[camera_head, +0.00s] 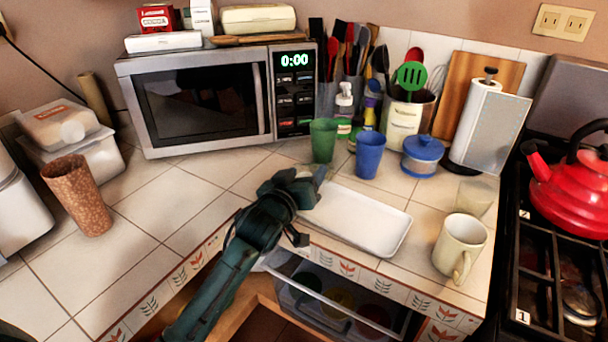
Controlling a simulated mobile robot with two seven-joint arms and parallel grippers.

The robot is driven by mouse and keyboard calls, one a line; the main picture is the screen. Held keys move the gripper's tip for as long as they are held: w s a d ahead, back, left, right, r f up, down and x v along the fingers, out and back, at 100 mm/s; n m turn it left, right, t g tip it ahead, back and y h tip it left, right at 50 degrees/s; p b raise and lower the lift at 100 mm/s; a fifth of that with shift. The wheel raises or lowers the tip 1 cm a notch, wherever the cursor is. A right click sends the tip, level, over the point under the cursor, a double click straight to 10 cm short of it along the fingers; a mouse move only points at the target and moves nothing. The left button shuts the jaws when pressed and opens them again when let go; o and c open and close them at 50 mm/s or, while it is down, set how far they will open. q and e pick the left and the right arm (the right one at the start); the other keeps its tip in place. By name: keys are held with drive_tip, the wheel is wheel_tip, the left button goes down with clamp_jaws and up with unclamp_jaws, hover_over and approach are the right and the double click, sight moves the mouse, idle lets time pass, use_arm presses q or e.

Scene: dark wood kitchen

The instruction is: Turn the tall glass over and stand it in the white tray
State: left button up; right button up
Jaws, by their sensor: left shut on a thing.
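My left gripper (304,186) is shut at the left end of the white tray (385,236). A small pale, see-through piece at its fingertips looks like part of the tall glass (320,174). The gripper hides most of it, so I cannot tell which way up it is or whether it touches the tray. The white tray lies flat near the counter's front edge, and its visible part is empty. My right gripper is not in view.
Behind the tray stand a green cup (323,140), a blue cup (369,154) and a blue-lidded pot (422,156). A cream mug (459,246) and a clear short glass (475,196) stand right. A brown cup (77,195) stands left. The left-middle counter is clear.

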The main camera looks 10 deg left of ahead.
use_arm(q)
drive_tip(key=shift+r, duration=0.1)
drive_tip(key=o, duration=1.6)
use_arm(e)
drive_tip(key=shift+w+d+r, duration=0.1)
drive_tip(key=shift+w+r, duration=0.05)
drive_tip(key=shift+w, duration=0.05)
use_arm(q)
drive_tip(key=shift+s+a, duration=0.1)
drive_tip(key=shift+s, duration=0.5)
drive_tip(key=v, duration=1.1)
drive_tip(key=s+f+m+g+p, duration=0.1)
drive_tip(key=s+f+g, duration=0.1)
drive_tip(key=s+f, duration=0.4)
drive_tip(key=s+f+m+g+p, duration=0.1)
drive_tip(key=s+f+m+g, duration=0.1)
drive_tip(key=s+f, duration=0.4)
drive_tip(key=s+d+f+m+g+p, duration=0.1)
drive_tip(key=s+f+m, duration=0.1)
drive_tip(key=s+f, duration=0.4)
wheel_tip(320, 180, down, 2)
drive_tip(key=shift+f+g+h, duration=0.15)
drive_tip(key=shift+g+h, duration=0.15)
drive_tip(key=shift+g, duration=0.1)
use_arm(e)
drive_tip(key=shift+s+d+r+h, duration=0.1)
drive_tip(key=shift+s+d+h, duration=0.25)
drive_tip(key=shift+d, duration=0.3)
